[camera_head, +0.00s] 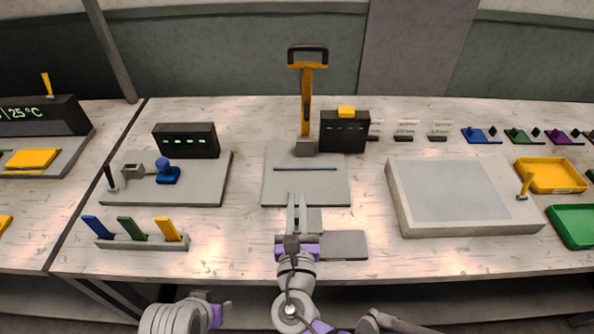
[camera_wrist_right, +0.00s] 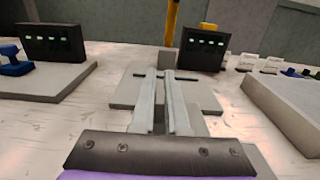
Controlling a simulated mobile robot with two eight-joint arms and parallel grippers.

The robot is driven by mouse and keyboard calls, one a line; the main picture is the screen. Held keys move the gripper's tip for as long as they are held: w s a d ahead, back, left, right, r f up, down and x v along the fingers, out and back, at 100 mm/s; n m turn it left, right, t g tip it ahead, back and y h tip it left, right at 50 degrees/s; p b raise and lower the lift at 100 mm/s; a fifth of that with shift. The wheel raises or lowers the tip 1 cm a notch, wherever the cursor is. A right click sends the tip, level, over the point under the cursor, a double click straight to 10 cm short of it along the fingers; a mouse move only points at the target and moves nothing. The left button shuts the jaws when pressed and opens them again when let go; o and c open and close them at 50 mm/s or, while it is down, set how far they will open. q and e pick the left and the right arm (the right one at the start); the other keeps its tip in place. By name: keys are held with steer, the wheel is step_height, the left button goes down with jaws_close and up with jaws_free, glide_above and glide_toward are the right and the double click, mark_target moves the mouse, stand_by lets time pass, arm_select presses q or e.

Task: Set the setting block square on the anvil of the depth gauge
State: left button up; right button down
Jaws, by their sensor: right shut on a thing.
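My right gripper (camera_head: 297,200) reaches over the near edge of the slotted grey plate at the table's middle. Its fingers also show in the right wrist view (camera_wrist_right: 160,76). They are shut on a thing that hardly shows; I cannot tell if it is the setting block. A grey block (camera_head: 314,219) shows just right of the fingers, beside a flat grey slab (camera_head: 342,244). I cannot say for sure which device is the depth gauge. A grey base plate (camera_head: 205,190) at the left bears a small grey block (camera_head: 132,169) and a blue plunger-like part (camera_head: 166,172). Only part of my left gripper (camera_head: 217,314) shows.
A rack (camera_head: 140,243) with blue, green and yellow pieces is at front left. A large raised tray (camera_head: 465,227) is at right. Bare table lies between them.

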steer(key=w, duration=1.5)
steer(key=shift+f+b, duration=0.65)
steer(key=shift+f, duration=1.15)
steer(key=shift+f, duration=0.1)
steer(key=c, duration=0.9)
jaws_free()
steer(key=shift+r, duration=0.25)
steer(key=s, duration=1.2)
steer(key=shift+f, duration=0.1)
steer(key=shift+s, duration=0.1)
